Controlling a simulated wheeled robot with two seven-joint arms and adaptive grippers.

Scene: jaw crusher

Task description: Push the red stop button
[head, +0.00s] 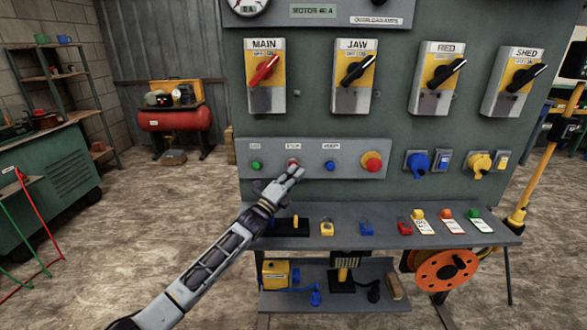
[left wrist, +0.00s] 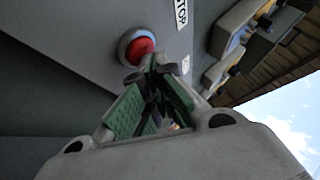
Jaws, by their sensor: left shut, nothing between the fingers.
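The red stop button (head: 293,162) sits on the grey control strip below the STOP label, between a green and a blue button. In the head view my left gripper (head: 298,172) partly covers it from below. In the left wrist view the round red stop button (left wrist: 141,48) shows in its grey ring just beyond the fingertips. The left gripper (left wrist: 151,72) is shut and empty, its tips at the button's near edge. I cannot tell whether they touch it. My right gripper is not in view.
A green button (head: 256,166), a blue button (head: 330,166) and a larger red button on yellow (head: 372,162) share the strip. Rotary switches (head: 265,75) stand above. A shelf (head: 345,235) with padlocks and tags juts out below.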

